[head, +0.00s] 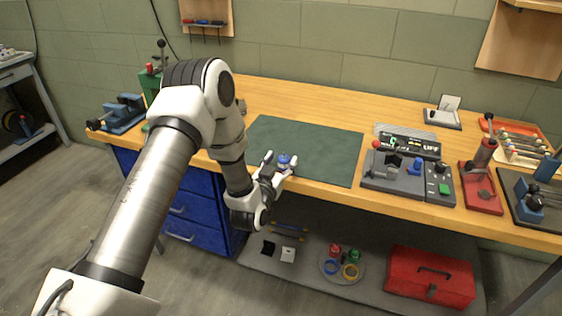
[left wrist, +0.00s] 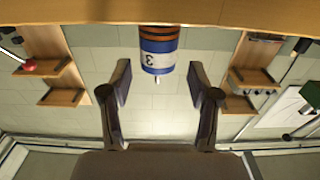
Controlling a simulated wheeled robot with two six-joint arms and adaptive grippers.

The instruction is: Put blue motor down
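The blue motor (head: 286,159) is at the front edge of the dark green mat (head: 318,140) on the workbench, by the fingertips of my left gripper (head: 281,166). In the left wrist view the motor (left wrist: 159,56) is blue and white with orange bands and a "3". It meets the wooden bench band at the top of that upside-down picture. The left gripper's fingers (left wrist: 159,80) are spread on both sides of it, with a visible gap on each side, so it is open. Part of the motor is hidden by the fingers in the head view. My right gripper is not in view.
Right of the mat stands a grey test station (head: 395,175) with a green-button box (head: 440,184) and a red lever press (head: 482,185). A blue vise (head: 122,113) is at the left end. A red toolbox (head: 430,277) sits on the lower shelf. The mat is otherwise clear.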

